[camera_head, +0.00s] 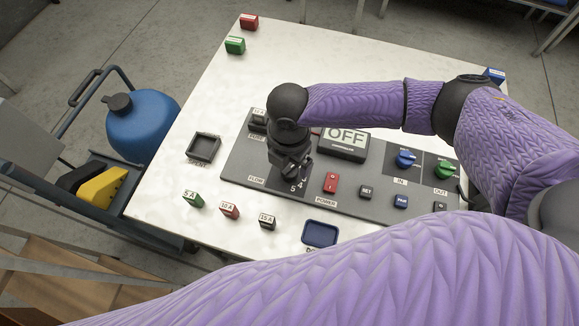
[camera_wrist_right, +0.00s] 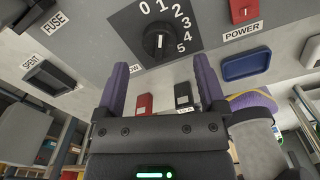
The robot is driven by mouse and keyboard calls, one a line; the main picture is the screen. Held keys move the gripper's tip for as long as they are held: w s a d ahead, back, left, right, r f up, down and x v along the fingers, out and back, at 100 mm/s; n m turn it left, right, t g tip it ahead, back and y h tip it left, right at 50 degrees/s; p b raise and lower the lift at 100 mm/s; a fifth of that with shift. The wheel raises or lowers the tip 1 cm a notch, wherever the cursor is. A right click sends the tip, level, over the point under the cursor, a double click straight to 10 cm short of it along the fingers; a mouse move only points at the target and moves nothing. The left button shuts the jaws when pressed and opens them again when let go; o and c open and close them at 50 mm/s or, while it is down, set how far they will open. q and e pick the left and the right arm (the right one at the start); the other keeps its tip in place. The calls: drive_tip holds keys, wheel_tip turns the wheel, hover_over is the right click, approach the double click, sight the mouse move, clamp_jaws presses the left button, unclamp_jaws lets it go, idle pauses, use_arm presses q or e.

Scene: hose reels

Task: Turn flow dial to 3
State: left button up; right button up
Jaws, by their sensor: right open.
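The flow dial is a round black knob (camera_wrist_right: 158,42) with a white line, on a dark plate marked 0 to 5 in the right wrist view. I cannot tell for sure which number the line marks. In the head view its plate (camera_head: 292,187) shows only in part, with the knob hidden under my right gripper (camera_head: 294,168). In the wrist view my right gripper (camera_wrist_right: 160,64) is open, its two purple fingers apart and pointing at the panel below the knob, with nothing between them. My left gripper is not in view.
The grey panel carries a display (camera_head: 345,141) reading OFF, a red power switch (camera_head: 331,182), and blue (camera_head: 405,158) and green (camera_head: 446,168) knobs. Several fuses, a spent tray (camera_head: 204,147) and a blue tray (camera_head: 320,234) surround it.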

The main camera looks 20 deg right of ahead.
sight(289, 169)
wheel_tip(289, 169, down, 4)
drive_tip(key=shift+r+b, duration=0.1)
drive_tip(key=shift+b, duration=0.35)
clamp_jaws()
